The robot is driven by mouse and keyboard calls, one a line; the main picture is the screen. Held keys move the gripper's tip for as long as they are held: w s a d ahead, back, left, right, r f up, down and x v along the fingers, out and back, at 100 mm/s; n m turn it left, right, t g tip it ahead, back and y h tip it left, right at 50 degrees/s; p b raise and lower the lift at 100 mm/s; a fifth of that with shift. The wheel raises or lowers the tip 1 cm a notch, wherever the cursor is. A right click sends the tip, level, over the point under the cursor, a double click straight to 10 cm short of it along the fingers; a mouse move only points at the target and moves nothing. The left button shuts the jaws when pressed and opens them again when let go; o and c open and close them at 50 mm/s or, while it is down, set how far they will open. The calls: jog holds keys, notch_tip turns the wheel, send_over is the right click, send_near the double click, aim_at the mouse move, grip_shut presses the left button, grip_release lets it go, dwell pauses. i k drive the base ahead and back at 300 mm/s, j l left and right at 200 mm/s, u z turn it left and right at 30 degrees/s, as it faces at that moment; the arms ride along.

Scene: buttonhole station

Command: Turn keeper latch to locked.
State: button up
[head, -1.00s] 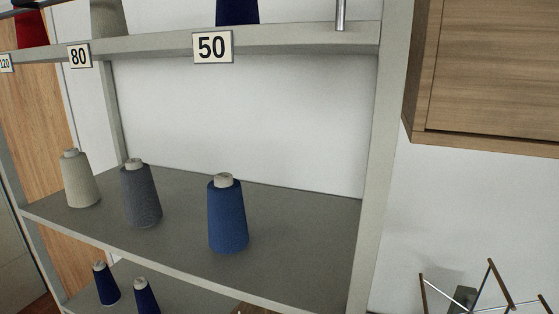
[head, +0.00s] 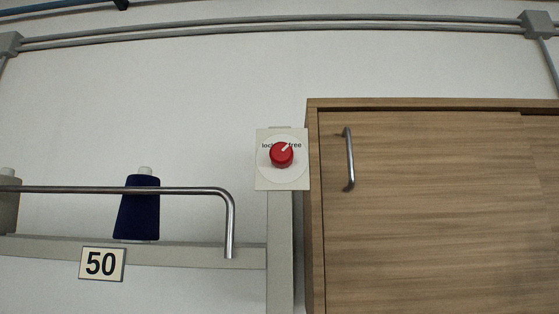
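The plate sits at the top of the shelf's right post. Its dial carries a "lock" label at upper left, partly covered by the knob, and a "free" label at upper right. The knob's white pointer mark tilts up and right, toward "free". My gripper is not in view.
A wooden cabinet (head: 430,220) with a metal handle (head: 349,158) stands close right of the plate. At left, a metal rail (head: 110,190) runs before a dark blue thread cone (head: 137,210) on the shelf marked 50 (head: 101,264). Conduits (head: 280,25) cross the wall above.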

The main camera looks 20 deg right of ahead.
aim_at(281, 154)
jog(key=k+l+u, duration=0.3)
jog(key=l, duration=0.25)
jog(key=k+l+u, duration=0.3)
jog(key=k+l, duration=0.2)
